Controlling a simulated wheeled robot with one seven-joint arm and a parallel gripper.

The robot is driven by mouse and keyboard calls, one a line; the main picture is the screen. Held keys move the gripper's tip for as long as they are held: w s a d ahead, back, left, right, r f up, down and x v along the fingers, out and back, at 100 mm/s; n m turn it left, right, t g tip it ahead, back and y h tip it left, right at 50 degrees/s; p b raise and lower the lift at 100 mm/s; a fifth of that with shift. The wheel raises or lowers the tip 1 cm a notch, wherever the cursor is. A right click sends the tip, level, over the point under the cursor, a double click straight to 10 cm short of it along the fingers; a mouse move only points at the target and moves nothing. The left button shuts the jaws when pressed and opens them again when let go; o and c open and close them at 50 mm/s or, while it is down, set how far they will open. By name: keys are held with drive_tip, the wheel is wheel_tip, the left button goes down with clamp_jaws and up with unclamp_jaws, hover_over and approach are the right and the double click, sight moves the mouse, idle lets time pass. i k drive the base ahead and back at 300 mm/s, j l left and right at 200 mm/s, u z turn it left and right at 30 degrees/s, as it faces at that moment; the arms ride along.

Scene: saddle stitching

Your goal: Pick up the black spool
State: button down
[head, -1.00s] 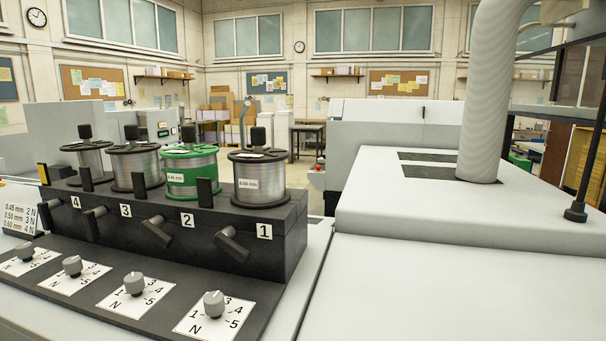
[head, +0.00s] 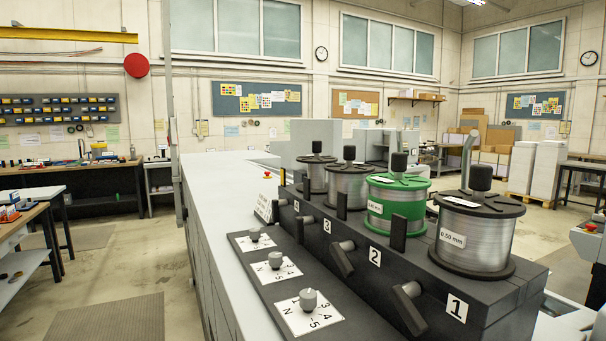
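A spool with black flanges and silver wire (head: 474,232) stands upright at the position marked 1 on the dark rack (head: 380,262). Its label seems to read 0.50 mm. A green spool (head: 396,205) stands beside it at position 2. Two more black-flanged spools stand farther back, one at position 3 (head: 348,186) and one at position 4 (head: 317,174); they partly hide each other. Each spool has a dark knob on top. My gripper is not in view, so its state does not show.
Dark levers (head: 408,308) stick out from the rack's front. A sloped panel with dials (head: 308,299) lies before it. The long white machine top (head: 222,190) runs to the back. Open floor (head: 125,285) and workbenches (head: 70,180) are at left.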

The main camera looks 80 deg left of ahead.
sight(316, 163)
drive_tip(key=u, duration=1.95)
drive_tip(key=z, duration=0.85)
drive_tip(key=j+z, duration=0.45)
drive_tip(key=j, duration=0.15)
drive_tip(key=j+z, duration=0.5)
drive_tip(key=j, duration=0.15)
drive_tip(key=k+j+z, duration=0.2)
drive_tip(key=j+z, duration=0.25)
drive_tip(key=k+j, duration=0.05)
drive_tip(key=j, duration=0.05)
